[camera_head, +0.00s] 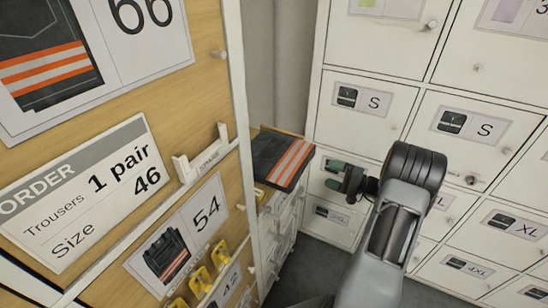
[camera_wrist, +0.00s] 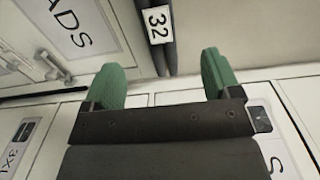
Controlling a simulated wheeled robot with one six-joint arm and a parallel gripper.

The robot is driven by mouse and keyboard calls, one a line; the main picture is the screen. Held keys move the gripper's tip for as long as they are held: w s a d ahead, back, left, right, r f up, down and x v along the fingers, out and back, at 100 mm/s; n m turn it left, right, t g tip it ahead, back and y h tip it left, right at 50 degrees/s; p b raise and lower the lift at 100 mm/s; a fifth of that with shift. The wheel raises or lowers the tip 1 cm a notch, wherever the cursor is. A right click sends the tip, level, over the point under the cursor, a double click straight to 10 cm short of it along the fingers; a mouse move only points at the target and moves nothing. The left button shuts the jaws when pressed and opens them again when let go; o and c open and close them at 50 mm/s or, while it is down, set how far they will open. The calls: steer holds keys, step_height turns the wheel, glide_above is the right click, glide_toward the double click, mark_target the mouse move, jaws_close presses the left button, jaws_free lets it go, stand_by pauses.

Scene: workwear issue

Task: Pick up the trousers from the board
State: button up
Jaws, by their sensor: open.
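An order card (camera_head: 88,190) reads trousers, 1 pair, size 46.
White lockers with size labels (camera_head: 370,107) fill the right side, close behind my gripper. A white bracket (camera_head: 200,155) sticks out from the board. Yellow items (camera_head: 200,281) sit low on the board.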

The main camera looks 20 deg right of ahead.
mark_target(298, 163)
steer(key=p+x, duration=0.1)
steer(key=x, duration=1.2)
steer(key=shift+a+f, duration=0.15)
steer(key=shift+a, duration=0.05)
steer(key=c, duration=1.4)
